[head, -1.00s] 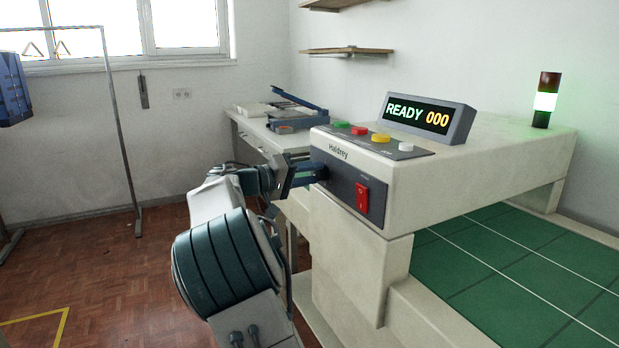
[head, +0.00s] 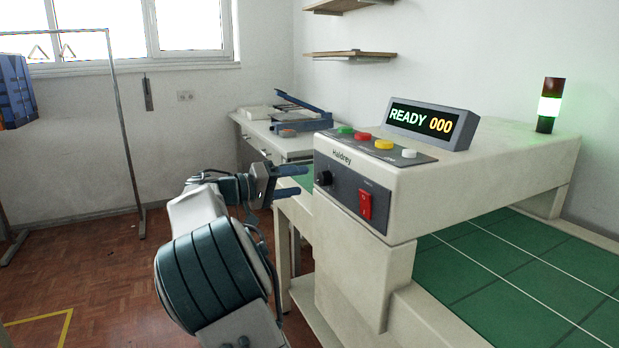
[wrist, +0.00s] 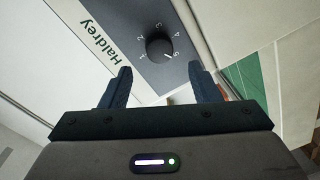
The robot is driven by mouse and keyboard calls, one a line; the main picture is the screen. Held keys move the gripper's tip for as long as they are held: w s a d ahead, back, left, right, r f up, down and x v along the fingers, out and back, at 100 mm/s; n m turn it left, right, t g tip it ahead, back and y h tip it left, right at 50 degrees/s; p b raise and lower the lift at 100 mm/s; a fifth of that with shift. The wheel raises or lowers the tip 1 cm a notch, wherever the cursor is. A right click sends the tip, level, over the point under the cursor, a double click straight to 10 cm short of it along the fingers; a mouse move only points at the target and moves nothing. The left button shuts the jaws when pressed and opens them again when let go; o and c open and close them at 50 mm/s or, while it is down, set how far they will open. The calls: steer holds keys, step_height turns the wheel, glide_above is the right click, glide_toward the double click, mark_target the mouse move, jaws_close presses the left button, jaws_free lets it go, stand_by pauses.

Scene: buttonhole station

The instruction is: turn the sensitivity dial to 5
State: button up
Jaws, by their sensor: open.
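The sensitivity dial (head: 324,178) is a round black knob on the dark front panel of the white Haldrey machine. The wrist view shows the dial (wrist: 158,48) with the numbers 1 to 5 around it. Its white mark points toward the 5. My gripper (head: 302,180) is to the left of the dial in the head view, apart from the panel. Its jaws are open and empty. In the wrist view my gripper (wrist: 160,70) has one finger on each side below the dial, with nothing between them.
A red rocker switch (head: 366,205) is on the same panel, right of the dial. Several coloured buttons (head: 384,144) are on top. The display (head: 432,122) reads READY 000. The signal light (head: 549,106) glows green. A side table (head: 262,132) stands behind; open floor lies left.

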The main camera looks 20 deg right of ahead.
steer(key=a+p, duration=0.1)
steer(key=a, duration=0.7)
steer(key=shift+s+a+r, duration=0.2)
steer(key=shift+s+a, duration=0.05)
steer(key=shift+s, duration=0.05)
steer(key=s+d+r+n+g+y+p, duration=0.1)
steer(key=s+d+y+p, duration=0.25)
steer(key=s+p, duration=0.2)
steer(key=s+d+n+y+p, duration=0.1)
steer(key=s+d+y+p, duration=0.2)
steer(key=s+y+p, duration=0.25)
steer(key=s+a+r+t+y+p, duration=0.1)
steer(key=s+a+y+p, duration=0.1)
steer(key=s, duration=0.5)
steer(key=s+a+r+n+y+p, duration=0.1)
steer(key=s+a+r+y+p, duration=0.1)
steer(key=s+a+p, duration=0.3)
steer(key=s+a+r+n+t+y+p, duration=0.1)
steer(key=s+a+r+y+p, duration=0.1)
steer(key=s+p, duration=0.5)
steer(key=s+a+y, duration=0.1)
steer(key=s+y, duration=0.1)
steer(key=s, duration=0.1)
steer(key=shift+a+r+t, duration=0.15)
steer(key=shift+r+t, duration=0.1)
steer(key=shift+t, duration=0.05)
